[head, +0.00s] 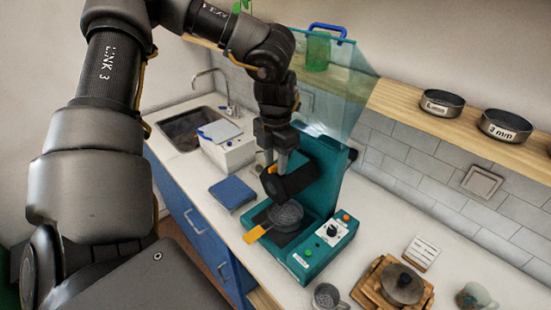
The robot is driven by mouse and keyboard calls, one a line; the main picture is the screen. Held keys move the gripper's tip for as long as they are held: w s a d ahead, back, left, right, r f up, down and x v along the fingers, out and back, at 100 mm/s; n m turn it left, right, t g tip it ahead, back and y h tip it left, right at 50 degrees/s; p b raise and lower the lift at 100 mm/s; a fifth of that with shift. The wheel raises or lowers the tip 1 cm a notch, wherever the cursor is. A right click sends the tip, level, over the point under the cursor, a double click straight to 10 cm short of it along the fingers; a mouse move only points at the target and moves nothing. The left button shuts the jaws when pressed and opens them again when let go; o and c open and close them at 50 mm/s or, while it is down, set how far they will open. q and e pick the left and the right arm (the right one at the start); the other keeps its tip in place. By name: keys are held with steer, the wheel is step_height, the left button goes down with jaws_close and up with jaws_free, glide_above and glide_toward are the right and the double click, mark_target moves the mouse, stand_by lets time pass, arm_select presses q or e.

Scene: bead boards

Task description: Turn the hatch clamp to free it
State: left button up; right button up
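A teal machine (318,255) stands on the counter, with a clear panel (345,90) raised at its top. A dark block (292,181) hangs over its bed, above a round dark grey board (285,215). An orange tab (256,234) sticks out at the front of the bed. A small orange part (272,169) shows at the dark block, by my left gripper's tips. I cannot tell whether it is the hatch clamp. My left gripper (273,166) points down at the block. Its fingers overlap the dark parts, so its grip is unclear. My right gripper is out of view.
A white box (228,152), a blue pad (233,192) and a sink (187,128) lie left of the machine. A metal cup (325,297), a wooden rack (370,293) with a lidded pan and a mug (473,298) stand at the front right. Pans (442,102) sit on the shelf.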

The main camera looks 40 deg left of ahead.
arm_select(q)
steer(key=shift+a, duration=0.15)
steer(key=c, duration=0.3)
jaws_close()
steer(key=shift+f, duration=0.1)
